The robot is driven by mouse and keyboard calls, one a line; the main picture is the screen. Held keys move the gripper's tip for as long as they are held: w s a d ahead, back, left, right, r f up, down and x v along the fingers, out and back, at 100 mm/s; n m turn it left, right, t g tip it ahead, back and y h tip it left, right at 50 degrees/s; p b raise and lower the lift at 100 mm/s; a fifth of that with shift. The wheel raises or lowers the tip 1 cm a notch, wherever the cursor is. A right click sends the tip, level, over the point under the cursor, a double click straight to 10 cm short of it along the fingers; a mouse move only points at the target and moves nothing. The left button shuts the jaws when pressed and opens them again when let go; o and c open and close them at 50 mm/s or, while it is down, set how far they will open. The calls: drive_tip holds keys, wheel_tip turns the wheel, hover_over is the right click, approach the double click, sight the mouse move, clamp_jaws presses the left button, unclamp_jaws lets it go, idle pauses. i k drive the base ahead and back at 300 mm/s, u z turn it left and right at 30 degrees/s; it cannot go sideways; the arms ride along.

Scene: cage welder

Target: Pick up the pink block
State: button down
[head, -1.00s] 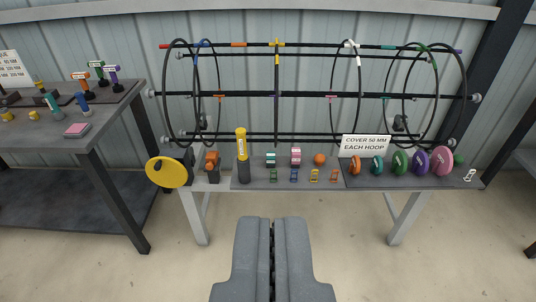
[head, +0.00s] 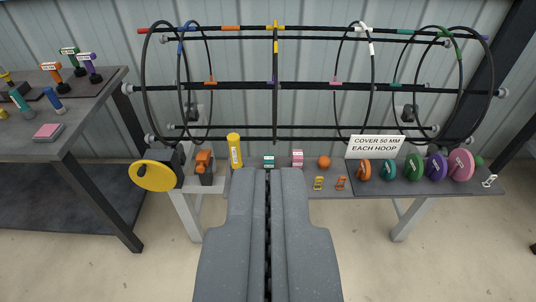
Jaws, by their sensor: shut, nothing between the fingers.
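My gripper (head: 268,176) is shut and empty, its fingers pointing away toward the bench in the lower middle of the head view. A small pink block with a white band (head: 297,158) stands on the bench just beyond and slightly right of the fingertips, apart from them as far as I can tell. A flat pink piece with a pale edge (head: 47,131) lies on the left table. A small teal block with a white band (head: 269,161) stands left of the banded pink block, straight beyond the fingertips. My fingers hide part of the bench front.
A yellow cylinder (head: 235,151) and an orange ball (head: 324,162) flank the blocks. Several coloured discs and a sign (head: 374,146) stand at right. A black hooped cage (head: 275,86) spans above the bench. A yellow disc (head: 154,176) sits at the left end.

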sight(297, 159)
drive_tip(key=z, duration=0.1)
drive_tip(key=k, duration=0.45)
drive_tip(key=u, duration=0.65)
drive_tip(key=i, duration=1.5)
drive_tip(key=z, duration=0.55)
